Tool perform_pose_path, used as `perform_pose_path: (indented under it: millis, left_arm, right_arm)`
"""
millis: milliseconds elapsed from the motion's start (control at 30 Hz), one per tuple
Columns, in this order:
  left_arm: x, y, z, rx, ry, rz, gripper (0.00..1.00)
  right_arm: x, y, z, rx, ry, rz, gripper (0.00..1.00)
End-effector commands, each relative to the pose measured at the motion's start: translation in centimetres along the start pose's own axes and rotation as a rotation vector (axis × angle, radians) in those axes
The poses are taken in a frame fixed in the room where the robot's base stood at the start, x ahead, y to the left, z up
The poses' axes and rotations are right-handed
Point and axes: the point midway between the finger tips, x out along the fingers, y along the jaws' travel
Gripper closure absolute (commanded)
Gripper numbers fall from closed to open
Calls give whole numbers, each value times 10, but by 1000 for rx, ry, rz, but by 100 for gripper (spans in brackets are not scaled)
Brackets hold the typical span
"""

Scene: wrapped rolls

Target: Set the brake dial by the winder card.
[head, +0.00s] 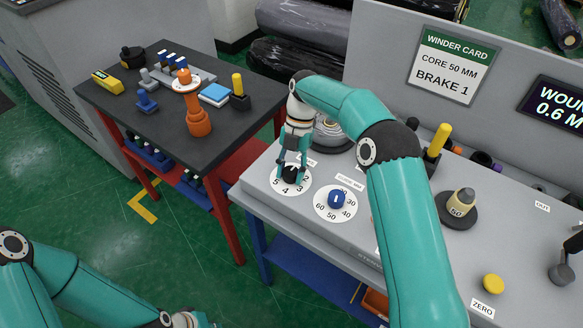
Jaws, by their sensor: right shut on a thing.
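The winder card (451,65) on the grey back panel reads "CORE 50 MM" and "BRAKE 1". The brake dial (291,187) is a white disc on the grey bench with a black knob (291,174); numbers 2, 3, 4 and 5 show around it. My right gripper (291,168) comes down from above and is shut on the black knob, hiding its pointer and the dial's far side. My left gripper (188,320) is at the bottom edge, cut off by the frame, away from the bench; its fingers cannot be made out.
Right of the brake dial is a blue-knobbed dial (336,200). The bench also has a yellow handle (439,142), a core on a black base (460,205) and a yellow ZERO button (493,284). A dark table (163,118) with tools stands left. Wrapped rolls (298,67) lie behind.

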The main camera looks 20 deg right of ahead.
Motion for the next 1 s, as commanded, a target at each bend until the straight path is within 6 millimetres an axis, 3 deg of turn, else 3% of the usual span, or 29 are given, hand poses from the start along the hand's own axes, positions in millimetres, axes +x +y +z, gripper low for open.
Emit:
perform_pose_path:
  millis: [500, 533, 667, 1000]
  left_arm:
    - [-2, 1, 0, 0, 0, 0, 100]
    - [-2, 1, 0, 0, 0, 0, 100]
    - [-2, 1, 0, 0, 0, 0, 100]
    - [-2, 1, 0, 0, 0, 0, 100]
  right_arm:
    - [-5, 2, 2, -27, -15, 3, 92]
    - [-5, 2, 2, -27, -16, 3, 56]
    - [-4, 2, 2, -26, -13, 1, 34]
    - [-2, 1, 1, -24, -6, -5, 32]
